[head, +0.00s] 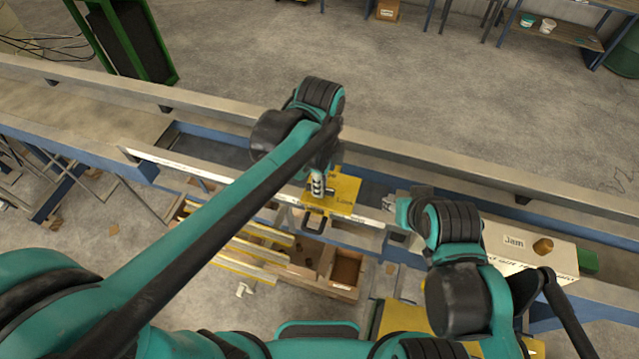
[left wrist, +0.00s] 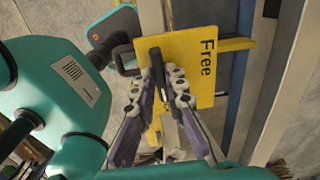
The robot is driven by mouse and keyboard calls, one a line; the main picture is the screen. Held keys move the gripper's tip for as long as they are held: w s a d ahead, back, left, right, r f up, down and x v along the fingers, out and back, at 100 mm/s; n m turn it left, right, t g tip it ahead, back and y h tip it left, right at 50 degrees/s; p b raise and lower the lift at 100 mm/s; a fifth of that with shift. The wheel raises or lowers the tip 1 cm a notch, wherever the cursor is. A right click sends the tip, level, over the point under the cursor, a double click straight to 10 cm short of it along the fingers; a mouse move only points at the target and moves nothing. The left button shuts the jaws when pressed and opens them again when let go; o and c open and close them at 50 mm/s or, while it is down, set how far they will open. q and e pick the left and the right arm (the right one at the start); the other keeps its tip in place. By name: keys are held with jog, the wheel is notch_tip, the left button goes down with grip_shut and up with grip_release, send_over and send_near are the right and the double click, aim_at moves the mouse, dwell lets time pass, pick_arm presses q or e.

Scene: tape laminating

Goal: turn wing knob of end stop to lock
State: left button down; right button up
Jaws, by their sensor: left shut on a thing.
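The end stop's yellow plate (head: 345,190) sits on the rail of the long bench, in the middle of the head view. In the left wrist view the plate (left wrist: 205,85) carries the word "Free". My left gripper (head: 318,187) is over the plate, pointing down. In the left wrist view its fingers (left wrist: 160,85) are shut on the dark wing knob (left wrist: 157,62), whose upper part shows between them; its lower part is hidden. My right gripper (head: 390,203) is beside the rail, right of the plate; its fingers are too small to judge.
A black handle (head: 313,222) is at the plate's front edge. A box marked "Jam" (head: 535,255) lies at the right. Wooden bins (head: 345,268) and yellow-edged bars (head: 245,258) are below the rail. A long metal beam (head: 420,158) runs behind. Floor beyond is open.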

pick_arm(q)
jog(key=shift+m, duration=0.4)
pick_arm(e)
jog(key=shift+f, duration=0.1)
pick_arm(q)
jog(key=c, duration=1.6)
grip_release()
jog(key=shift+o, duration=0.2)
notch_tip(320, 180, up, 12)
